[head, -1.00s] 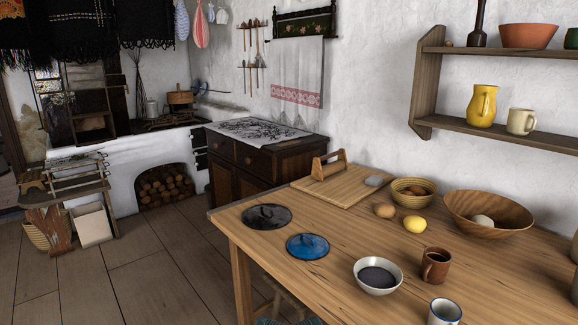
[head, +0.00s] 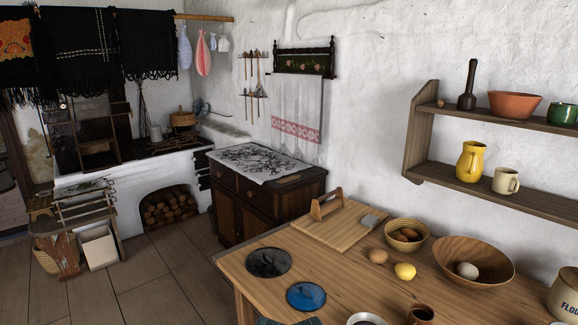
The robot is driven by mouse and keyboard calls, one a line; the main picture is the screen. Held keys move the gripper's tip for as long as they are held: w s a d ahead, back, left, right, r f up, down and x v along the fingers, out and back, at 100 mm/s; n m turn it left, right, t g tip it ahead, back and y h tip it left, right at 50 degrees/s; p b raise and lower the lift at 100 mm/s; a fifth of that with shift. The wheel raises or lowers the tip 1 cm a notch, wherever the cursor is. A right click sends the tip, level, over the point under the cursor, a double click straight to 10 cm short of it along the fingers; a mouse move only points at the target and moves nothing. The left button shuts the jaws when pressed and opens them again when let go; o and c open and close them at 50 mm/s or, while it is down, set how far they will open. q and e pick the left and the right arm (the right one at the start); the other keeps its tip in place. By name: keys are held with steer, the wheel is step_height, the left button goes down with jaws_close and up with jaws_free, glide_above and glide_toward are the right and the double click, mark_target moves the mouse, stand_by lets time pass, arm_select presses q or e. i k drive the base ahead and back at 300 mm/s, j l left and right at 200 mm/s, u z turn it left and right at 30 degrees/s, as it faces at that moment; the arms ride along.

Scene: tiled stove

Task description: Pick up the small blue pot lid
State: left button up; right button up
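The small blue pot lid (head: 306,296) lies flat on the wooden table (head: 352,281), near its left front part. A larger black lid (head: 268,262) lies just behind it and to the left, apart from it. Neither of my grippers shows in the head view.
A white bowl (head: 366,319) and a brown mug (head: 420,314) stand right of the blue lid, cut off by the lower edge. Behind are a cutting board (head: 335,226), a lemon (head: 405,271), an egg (head: 378,256), a basket (head: 407,245) and a wooden bowl (head: 473,276).

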mark_target(305, 297)
steer(key=j+z, duration=0.25)
steer(key=z, duration=0.25)
steer(key=i+j+z, duration=0.1)
steer(key=j+z, duration=0.15)
steer(key=z, duration=0.25)
steer(key=j+z, duration=0.2)
steer(key=z, duration=0.3)
